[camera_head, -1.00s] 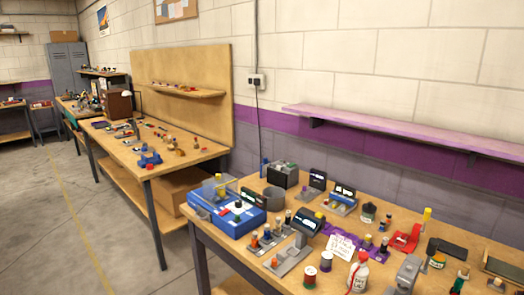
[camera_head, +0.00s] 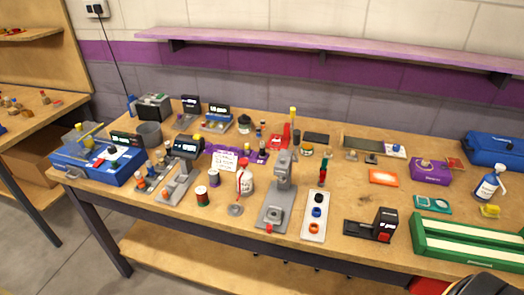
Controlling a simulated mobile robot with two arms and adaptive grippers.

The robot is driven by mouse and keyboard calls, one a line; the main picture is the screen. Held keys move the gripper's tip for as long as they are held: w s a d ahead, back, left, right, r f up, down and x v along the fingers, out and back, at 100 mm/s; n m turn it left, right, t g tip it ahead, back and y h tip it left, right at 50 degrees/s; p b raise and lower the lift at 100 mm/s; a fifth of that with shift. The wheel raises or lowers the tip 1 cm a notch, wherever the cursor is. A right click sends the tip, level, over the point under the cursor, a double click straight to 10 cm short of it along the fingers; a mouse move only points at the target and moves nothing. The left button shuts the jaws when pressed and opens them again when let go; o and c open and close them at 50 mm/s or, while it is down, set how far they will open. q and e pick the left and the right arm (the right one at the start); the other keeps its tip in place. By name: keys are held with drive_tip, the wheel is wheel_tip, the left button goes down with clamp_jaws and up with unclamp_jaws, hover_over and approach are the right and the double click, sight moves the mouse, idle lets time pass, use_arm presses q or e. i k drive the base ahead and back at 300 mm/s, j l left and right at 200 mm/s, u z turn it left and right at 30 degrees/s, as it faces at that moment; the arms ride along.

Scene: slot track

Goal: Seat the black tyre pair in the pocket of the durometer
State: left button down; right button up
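A pale strip (camera_head: 312,228) lies near the front middle of the workbench. It carries a black ring-shaped piece (camera_head: 319,197), which looks like the black tyre pair, with a blue one (camera_head: 317,212) and an orange one (camera_head: 314,228) in front of it. A grey upright stand device (camera_head: 283,172) to the left of the strip looks like the durometer. Its grey base reaches toward the front edge and has a red part (camera_head: 269,228). The pocket is too small to make out. Neither of my grippers is in view.
A white bottle (camera_head: 244,180) and spools (camera_head: 202,196) stand left of the grey stand. A black device with a red front (camera_head: 384,225) and a long green tray (camera_head: 470,240) are to the right. A purple shelf (camera_head: 330,50) hangs above. The bench is crowded left; gaps lie right of middle.

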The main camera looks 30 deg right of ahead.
sight(386, 219)
drive_tip(key=z, duration=1.9)
drive_tip(key=k+j, duration=0.15)
drive_tip(key=j, duration=0.15)
